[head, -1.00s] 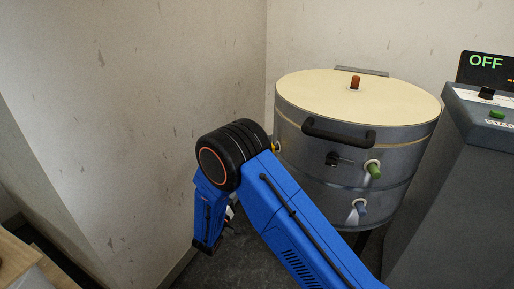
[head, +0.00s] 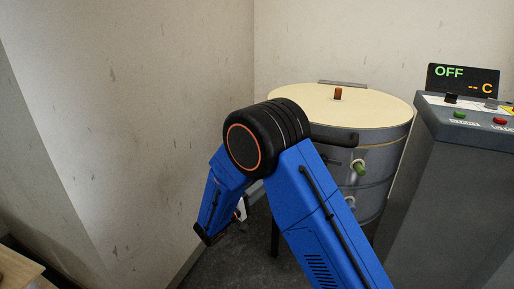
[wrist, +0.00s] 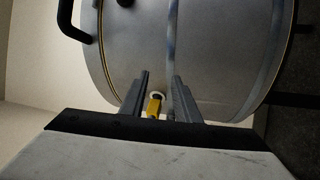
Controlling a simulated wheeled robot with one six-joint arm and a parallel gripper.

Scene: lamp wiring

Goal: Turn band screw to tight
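The drum-shaped grey kiln (head: 378,160) with a cream lid stands behind my arm in the head view. In the wrist view its curved metal wall (wrist: 215,60) fills the upper part, with a narrow band (wrist: 171,45) running along it. A small yellow part with a pale round collar (wrist: 154,105), which looks like the band screw, sits on the wall. My gripper (wrist: 162,85) is open, with its two fingers apart and the yellow part between them in the picture. I cannot tell whether a finger touches it. My arm hides it in the head view.
A black handle (wrist: 72,22) projects from the kiln. A green peg (head: 359,168) is on its side and a brown plug (head: 338,94) on its lid. A control box (head: 450,118) reading OFF stands right. Bare walls close in left and behind.

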